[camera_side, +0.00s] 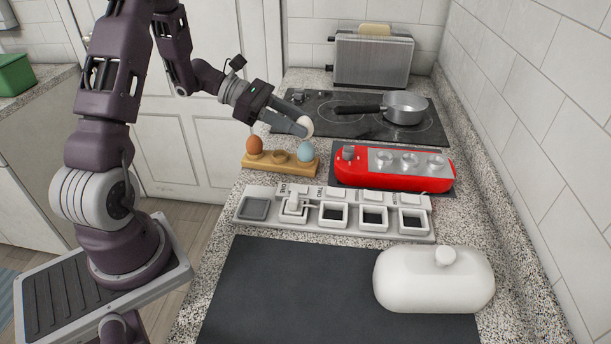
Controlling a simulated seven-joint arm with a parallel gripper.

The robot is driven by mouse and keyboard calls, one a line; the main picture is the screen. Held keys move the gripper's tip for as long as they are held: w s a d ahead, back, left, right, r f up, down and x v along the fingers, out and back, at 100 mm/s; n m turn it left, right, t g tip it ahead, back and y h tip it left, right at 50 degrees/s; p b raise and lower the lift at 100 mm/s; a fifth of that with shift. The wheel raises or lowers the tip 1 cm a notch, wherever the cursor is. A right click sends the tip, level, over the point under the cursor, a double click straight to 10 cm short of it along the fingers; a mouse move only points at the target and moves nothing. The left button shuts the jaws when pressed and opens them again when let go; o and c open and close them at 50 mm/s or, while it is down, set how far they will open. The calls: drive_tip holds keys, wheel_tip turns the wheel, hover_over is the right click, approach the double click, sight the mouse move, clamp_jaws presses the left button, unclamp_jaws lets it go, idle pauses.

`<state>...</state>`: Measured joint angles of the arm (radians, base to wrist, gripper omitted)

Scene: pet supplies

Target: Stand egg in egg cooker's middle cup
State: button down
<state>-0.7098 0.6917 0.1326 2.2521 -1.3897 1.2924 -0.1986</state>
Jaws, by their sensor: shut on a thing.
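My gripper (301,127) is shut on a white egg (305,126) and holds it above the right end of the wooden egg holder (250,164). The holder carries a brown egg (254,146) at its left and a pale blue egg (306,151) at its right; its middle hollow is empty. The red egg cooker (350,177) lies to the right of the holder. Its metal top has a row of cups, with the middle cup (409,160) between two others; no egg shows in them. The held egg is apart from the cooker, to its upper left.
A grey cooktop (330,126) behind holds a saucepan (404,108), with a toaster (372,60) further back. In front lie a power strip-like white unit (335,230), a dark mat (270,290) and a white lidded dish (434,280). A tiled wall bounds the right.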

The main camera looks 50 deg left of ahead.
drive_tip(key=d+f, duration=0.1)
drive_tip(key=d, duration=0.1)
drive_tip(key=d+f, duration=0.1)
drive_tip(key=d, duration=0.2)
drive_tip(key=s+d+f, duration=0.1)
drive_tip(key=d, duration=0.2)
drive_tip(key=shift+d+f, duration=0.1)
drive_tip(key=shift+f, duration=0.2)
drive_tip(key=m+h, duration=0.1)
drive_tip(key=h, duration=0.1)
approach(394, 167)
drive_tip(key=shift+g, duration=0.4)
drive_tip(key=r, duration=0.1)
drive_tip(key=s+d+r, duration=0.1)
drive_tip(key=r, duration=0.3)
drive_tip(key=shift+s+d+r, duration=0.15)
drive_tip(key=shift+s+r, duration=0.05)
drive_tip(key=shift+s, duration=0.05)
drive_tip(key=w+d+r+m+g+h, duration=0.1)
drive_tip(key=w+d+r, duration=0.2)
drive_tip(key=w, duration=0.2)
drive_tip(key=w+d+r+m+g, duration=0.1)
drive_tip(key=w+d+r, duration=0.2)
drive_tip(key=w, duration=0.3)
wheel_tip(394, 167, down, 10)
drive_tip(key=shift+s+d+f, duration=0.1)
drive_tip(key=c, duration=0.9)
unclamp_jaws()
